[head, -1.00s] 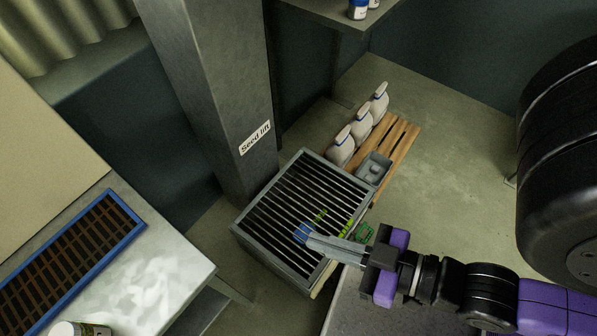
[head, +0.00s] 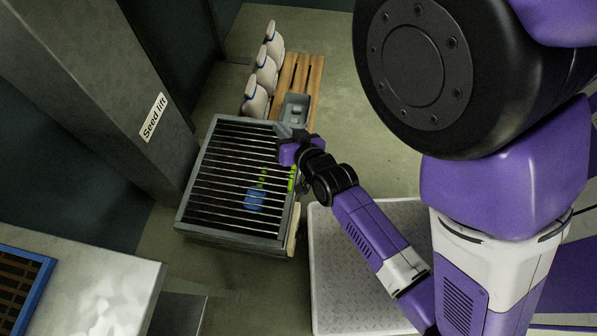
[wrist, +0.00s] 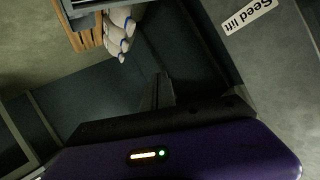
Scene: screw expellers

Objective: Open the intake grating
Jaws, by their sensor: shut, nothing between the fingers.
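The intake grating (head: 225,160), a frame of parallel grey bars, lies flat over the grey intake box beside the "Seed lift" column. A blue thing (head: 255,200) and yellow-green things (head: 262,178) show among its bars. My gripper (head: 284,130) is at the grating's far right corner in the head view; I cannot tell whether it touches the frame. In the wrist view its fingers (wrist: 158,92) are dark, close together and empty. The arm hides part of the grating's right edge.
The seed lift column (head: 110,85) rises at the left. A table (head: 95,280) is at lower left. Bare floor lies right of the pallet.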

